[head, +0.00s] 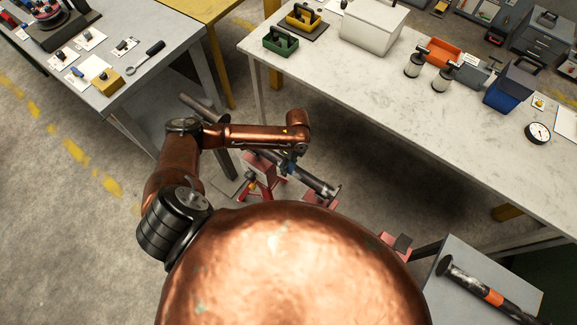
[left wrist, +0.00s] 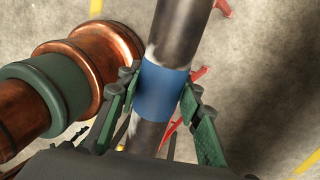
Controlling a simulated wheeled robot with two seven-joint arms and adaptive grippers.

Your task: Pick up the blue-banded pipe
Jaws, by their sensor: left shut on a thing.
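The blue-banded pipe (head: 319,184) is a dark grey tube running diagonally below the tables in the head view. Its blue band (left wrist: 162,91) fills the middle of the left wrist view. My left gripper (left wrist: 157,105) has one green finger on each side of the pipe at the band and is shut on it. In the head view my left gripper (head: 291,164) is small and partly hidden under my copper wrist. Red stands (head: 262,172) show under the pipe. I cannot tell whether the pipe touches them. My right gripper is not in view.
A pale workbench (head: 400,105) with boxes and tools stands behind and to the right. A grey table (head: 110,85) stands at upper left. An orange-banded pipe (head: 490,295) lies on a grey surface at lower right. Floor at the left is clear.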

